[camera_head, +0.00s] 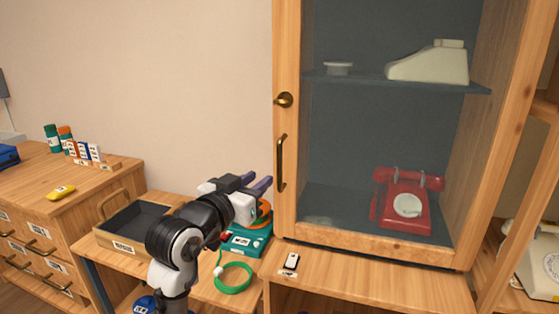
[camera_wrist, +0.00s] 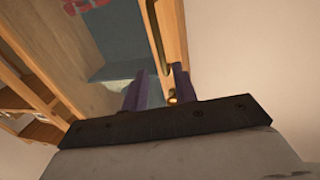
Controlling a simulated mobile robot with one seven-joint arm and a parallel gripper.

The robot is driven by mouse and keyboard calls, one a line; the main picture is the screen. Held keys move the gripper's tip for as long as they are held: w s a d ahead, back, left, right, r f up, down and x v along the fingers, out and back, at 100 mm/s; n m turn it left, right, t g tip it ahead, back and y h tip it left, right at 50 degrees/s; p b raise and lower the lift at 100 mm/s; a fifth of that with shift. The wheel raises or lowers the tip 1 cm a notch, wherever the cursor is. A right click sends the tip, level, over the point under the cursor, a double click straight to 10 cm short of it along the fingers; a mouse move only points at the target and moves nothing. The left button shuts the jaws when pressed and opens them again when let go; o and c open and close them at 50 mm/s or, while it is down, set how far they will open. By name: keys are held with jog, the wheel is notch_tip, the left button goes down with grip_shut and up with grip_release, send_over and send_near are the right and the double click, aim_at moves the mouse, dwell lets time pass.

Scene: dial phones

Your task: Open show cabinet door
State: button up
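The show cabinet door (camera_head: 286,60) has a wooden frame around a glass pane and looks closed in the head view. A dark vertical bar handle (camera_head: 281,163) is on its left stile, below a round brass lock (camera_head: 285,100). My gripper (camera_head: 258,181) is just left of the handle, near its lower half, with its purple fingers apart. In the wrist view the gripper (camera_wrist: 160,72) shows two fingers spread, and the handle (camera_wrist: 154,40) runs down toward the gap between them. I cannot tell whether a finger touches the handle.
A red dial phone (camera_head: 405,203) and a cream phone (camera_head: 432,64) stand behind the glass. A small tagged item (camera_head: 291,262) lies on the ledge below the door.

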aim_at(278, 164)
jog(key=p+x, duration=0.2)
jog(key=x, duration=0.8)
jog(key=shift+w, duration=0.15)
grip_shut()
